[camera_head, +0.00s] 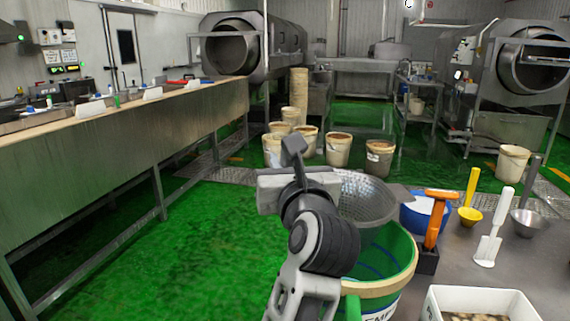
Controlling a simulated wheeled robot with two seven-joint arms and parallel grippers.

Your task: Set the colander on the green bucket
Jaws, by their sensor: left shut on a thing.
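The metal colander (367,197) is a perforated bowl, tilted, and shows just right of my left gripper (297,172). My left gripper is shut on the colander, with its hold on it mostly hidden behind the gripper and wrist. The green bucket (402,262) has a green inside, a pale rim and a label on its front. It stands below the colander, at the left edge of the grey table. The colander overlaps the bucket's far rim in the picture; I cannot tell whether they touch. My wrist hides the bucket's left side. My right gripper is not in view.
On the grey table (467,262) are a blue container (414,219), an orange-handled tool (434,218), a yellow scoop (470,215), a metal scoop (526,222), a white scraper (490,243) and a white bin (435,305). The green floor at left is clear.

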